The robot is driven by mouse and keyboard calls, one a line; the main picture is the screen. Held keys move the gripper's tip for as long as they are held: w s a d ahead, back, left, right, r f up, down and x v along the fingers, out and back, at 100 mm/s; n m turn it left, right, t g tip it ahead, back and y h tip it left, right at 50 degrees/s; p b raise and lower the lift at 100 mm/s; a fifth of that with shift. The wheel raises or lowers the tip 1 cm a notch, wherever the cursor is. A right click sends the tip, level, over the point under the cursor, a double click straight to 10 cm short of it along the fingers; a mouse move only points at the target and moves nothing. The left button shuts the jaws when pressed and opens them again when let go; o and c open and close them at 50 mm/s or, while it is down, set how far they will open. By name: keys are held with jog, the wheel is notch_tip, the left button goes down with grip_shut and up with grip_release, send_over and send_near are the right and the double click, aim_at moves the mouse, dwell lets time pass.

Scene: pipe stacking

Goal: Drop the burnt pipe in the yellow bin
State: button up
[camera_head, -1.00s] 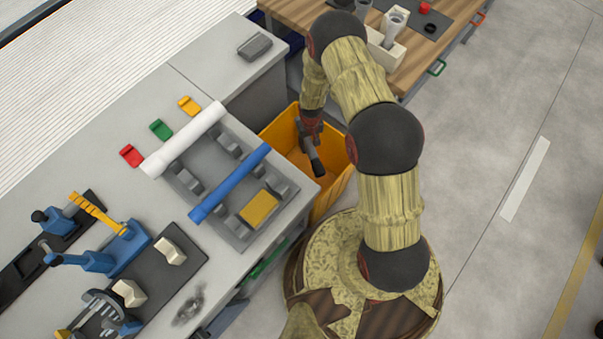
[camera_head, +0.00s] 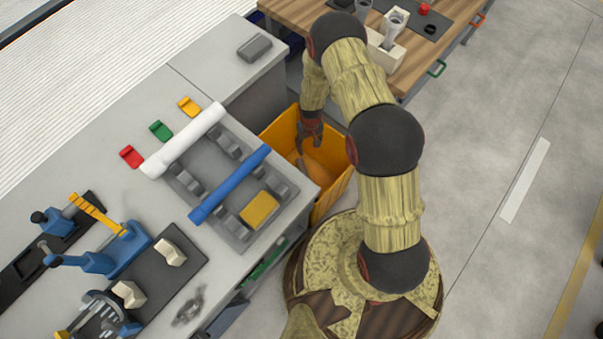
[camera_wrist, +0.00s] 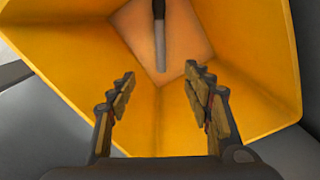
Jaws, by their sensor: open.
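The yellow bin (camera_head: 338,178) stands on the floor between the grey workbench and my arm's base. My gripper (camera_head: 308,148) is over its opening, pointing down. In the wrist view the bin's wall (camera_wrist: 255,60) surrounds the view, and my gripper (camera_wrist: 160,90) is open with nothing between its fingers. The burnt pipe (camera_wrist: 160,38), dark at its far end and grey at the near end, is inside the bin beyond the fingertips, apart from them. In the head view the pipe is not clearly visible.
A white pipe (camera_head: 184,140) and a blue pipe (camera_head: 230,184) lie across a grey rack on the bench (camera_head: 90,160) left of the bin. A wooden table (camera_head: 300,15) stands behind the bin. Open floor (camera_head: 480,120) lies to the right.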

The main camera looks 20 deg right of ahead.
notch_tip(320, 180, up, 12)
dwell(0.5)
jog(key=shift+f, duration=0.1)
jog(key=s+g, duration=0.2)
jog(key=s, duration=0.4)
jog(key=s+r+t, duration=0.2)
jog(key=s+r, duration=0.4)
jog(key=r, duration=1)
jog(key=s+r+t, duration=0.3)
jog(key=s+r, duration=0.4)
jog(key=r, duration=0.9)
jog(key=s+r+t, duration=0.2)
jog(key=s+r, duration=0.4)
jog(key=r, duration=1)
jog(key=shift+s+m+t, duration=0.25)
jog(key=shift+m+t, duration=0.05)
jog(key=shift+m, duration=0.1)
